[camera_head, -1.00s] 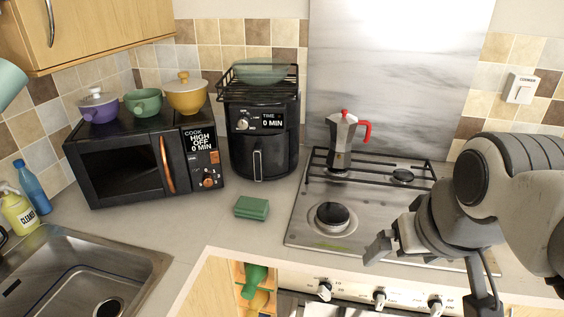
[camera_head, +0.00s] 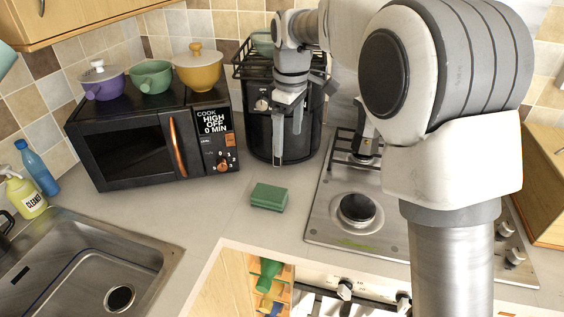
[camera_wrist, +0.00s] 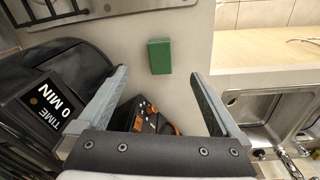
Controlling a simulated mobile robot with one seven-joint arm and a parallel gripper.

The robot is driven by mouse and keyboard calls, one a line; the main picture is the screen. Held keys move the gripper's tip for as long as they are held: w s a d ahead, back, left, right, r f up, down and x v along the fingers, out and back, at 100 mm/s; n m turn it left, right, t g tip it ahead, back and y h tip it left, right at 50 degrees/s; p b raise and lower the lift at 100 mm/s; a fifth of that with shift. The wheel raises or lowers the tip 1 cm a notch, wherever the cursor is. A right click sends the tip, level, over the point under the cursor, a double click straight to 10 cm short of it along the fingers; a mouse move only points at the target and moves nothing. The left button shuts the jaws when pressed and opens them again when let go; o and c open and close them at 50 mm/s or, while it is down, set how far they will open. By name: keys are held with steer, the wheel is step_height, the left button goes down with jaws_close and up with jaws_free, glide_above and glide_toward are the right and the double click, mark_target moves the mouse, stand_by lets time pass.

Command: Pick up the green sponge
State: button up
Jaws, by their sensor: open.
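The green sponge (camera_head: 269,197) lies flat on the grey counter, between the microwave and the stove. In the wrist view the sponge (camera_wrist: 160,56) shows beyond the fingertips, between their lines and apart from them. My gripper (camera_head: 288,140) points downward in front of the air fryer, behind and above the sponge in the head view. In the wrist view my gripper (camera_wrist: 160,75) has its two fingers wide apart with nothing between them.
The black microwave (camera_head: 135,150) stands left with pots on top. The air fryer (camera_head: 262,135) is close behind my gripper. The stove (camera_head: 330,220) is right of the sponge, the sink (camera_head: 75,270) front left. Counter around the sponge is clear.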

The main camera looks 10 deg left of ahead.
steer(key=n, duration=0.2)
glide_above(269, 192)
steer(key=d, duration=0.1)
step_height(269, 192, down, 4)
steer(key=shift+g, duration=0.4)
steer(key=f, duration=1.2)
steer(key=shift+s+a+f, duration=0.2)
steer(key=shift+f, duration=0.2)
steer(key=f, duration=0.5)
steer(key=shift+w+a, duration=0.15)
steer(key=shift+a, duration=0.05)
steer(key=shift+r, duration=0.1)
steer(key=c, duration=1.2)
steer(key=shift+c, duration=0.2)
steer(key=shift+r, duration=0.1)
step_height(269, 192, up, 4)
steer(key=shift+d+r, duration=0.15)
steer(key=s+d+r, duration=0.1)
steer(key=d+r, duration=0.2)
steer(key=d, duration=0.2)
steer(key=s+d+r+b, duration=0.1)
steer(key=d+r, duration=0.2)
steer(key=d, duration=0.3)
steer(key=shift+r, duration=0.25)
